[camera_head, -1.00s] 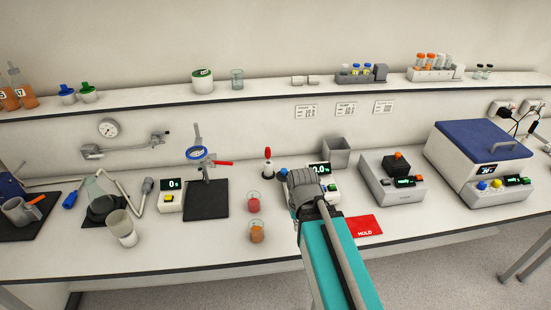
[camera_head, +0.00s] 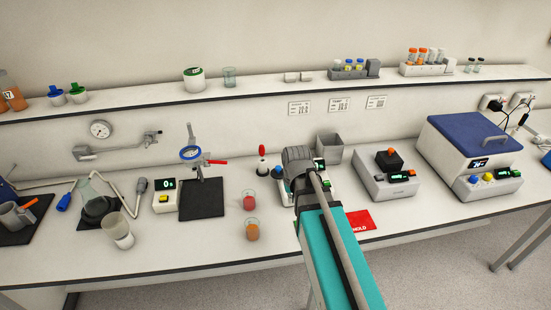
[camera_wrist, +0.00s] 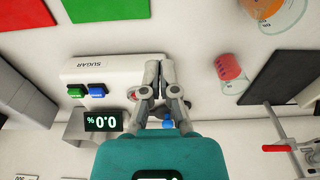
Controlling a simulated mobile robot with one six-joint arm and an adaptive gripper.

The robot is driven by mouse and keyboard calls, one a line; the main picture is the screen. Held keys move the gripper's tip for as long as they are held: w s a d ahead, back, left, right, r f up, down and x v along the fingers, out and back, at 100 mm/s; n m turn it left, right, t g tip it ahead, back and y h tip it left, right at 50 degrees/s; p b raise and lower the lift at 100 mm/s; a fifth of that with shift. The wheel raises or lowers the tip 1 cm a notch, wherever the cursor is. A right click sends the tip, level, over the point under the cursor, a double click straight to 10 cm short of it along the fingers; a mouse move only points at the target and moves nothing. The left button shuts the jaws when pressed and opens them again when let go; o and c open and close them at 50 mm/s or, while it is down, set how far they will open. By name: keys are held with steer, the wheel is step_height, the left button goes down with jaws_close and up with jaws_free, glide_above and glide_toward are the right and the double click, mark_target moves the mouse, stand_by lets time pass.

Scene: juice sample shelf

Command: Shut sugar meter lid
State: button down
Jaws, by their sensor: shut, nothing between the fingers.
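The sugar meter is a white box labelled SUGAR, with green and blue buttons and a 0.0% display; its white casing (camera_wrist: 95,68) shows in the wrist view. In the head view, my gripper and arm cover most of it, and part of its display (camera_head: 319,166) shows at the right. My gripper (camera_wrist: 157,66) is shut and empty, with its fingertips over the meter's casing beside the buttons. A small blue knob (camera_wrist: 168,125) shows by the fingers, and also left of my gripper in the head view (camera_head: 279,172); it may belong to the lid. The lid's position is mostly hidden.
A beaker of red liquid (camera_head: 249,200) and one of orange liquid (camera_head: 252,230) stand left of the meter. A red-topped dropper (camera_head: 262,157) stands behind, a grey bin (camera_head: 330,149) behind right. A red HOLD card (camera_head: 360,221) lies right of my arm.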

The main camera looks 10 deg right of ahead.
steer(key=w+r+t+p, duration=0.1)
steer(key=w+r, duration=0.3)
steer(key=w, duration=0.7)
steer(key=w+a+r+t+p, duration=0.1)
steer(key=w+r+t+p, duration=0.1)
steer(key=w, duration=0.9)
steer(key=r+p, duration=0.1)
steer(key=p, duration=0.1)
steer(key=shift+w+r+n+p, duration=0.25)
steer(key=shift+r+n+p, duration=0.05)
steer(key=shift+r, duration=0.05)
steer(key=shift+f, duration=0.2)
steer(key=shift+s+f+b, duration=0.15)
steer(key=shift+f+b, duration=2.3)
steer(key=shift+b, duration=0.1)
steer(key=shift+s+f+b, duration=0.15)
steer(key=shift+f+b, duration=2.25)
steer(key=shift+b, duration=0.1)
